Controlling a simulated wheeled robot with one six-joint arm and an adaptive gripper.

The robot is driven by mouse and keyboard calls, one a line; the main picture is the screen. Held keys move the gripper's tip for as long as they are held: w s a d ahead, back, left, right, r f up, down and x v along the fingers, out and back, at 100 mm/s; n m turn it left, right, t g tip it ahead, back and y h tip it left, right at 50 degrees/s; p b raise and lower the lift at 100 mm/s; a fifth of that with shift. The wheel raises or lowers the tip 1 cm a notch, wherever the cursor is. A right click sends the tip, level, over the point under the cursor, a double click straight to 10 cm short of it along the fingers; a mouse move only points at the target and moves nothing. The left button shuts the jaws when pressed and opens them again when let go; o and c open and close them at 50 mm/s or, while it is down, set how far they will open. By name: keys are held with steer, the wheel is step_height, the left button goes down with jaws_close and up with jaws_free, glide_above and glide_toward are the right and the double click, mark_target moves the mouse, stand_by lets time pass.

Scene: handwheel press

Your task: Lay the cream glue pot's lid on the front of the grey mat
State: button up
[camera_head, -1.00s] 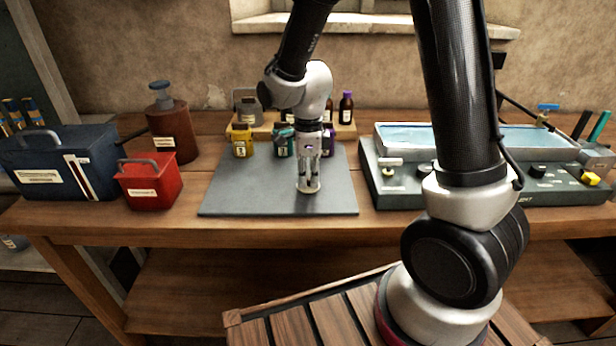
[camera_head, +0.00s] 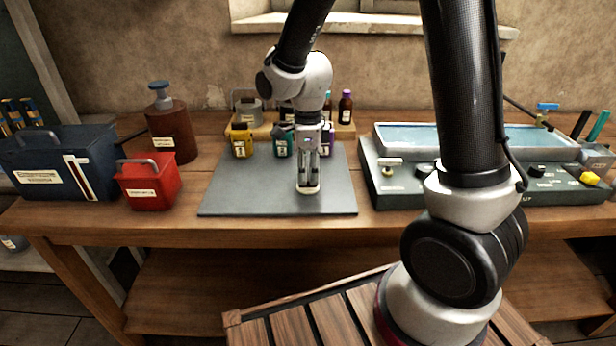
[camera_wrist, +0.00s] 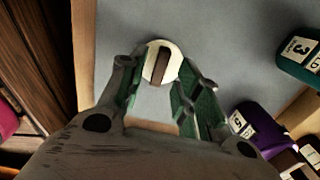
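The cream lid (camera_head: 308,190), a round disc with a dark brown bar handle, lies on the front half of the grey mat (camera_head: 245,190). It also shows in the wrist view (camera_wrist: 151,60). My gripper (camera_head: 308,182) is right above the lid, pointing down. In the wrist view its two fingers (camera_wrist: 161,77) stand apart on either side of the handle, with a gap to it. The cream glue pot itself cannot be made out in either view.
A red box (camera_head: 148,187) stands left of the mat. A grey-green device (camera_head: 385,195) stands right. The mat's front left is bare.

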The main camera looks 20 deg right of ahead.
mark_target(308, 180)
step_height(308, 180, up, 10)
steer(key=s+d+r+n+t, duration=0.2)
steer(key=s+d+r+n, duration=0.3)
steer(key=s+d+n, duration=0.2)
steer(key=s+d+r+n+t, duration=0.2)
steer(key=s+d+r+n, duration=0.2)
steer(key=s+d+n, duration=0.4)
steer(key=s+n, duration=0.4)
steer(key=n, duration=0.2)
steer(key=shift+r+n, duration=0.3)
steer(key=shift+r, duration=0.1)
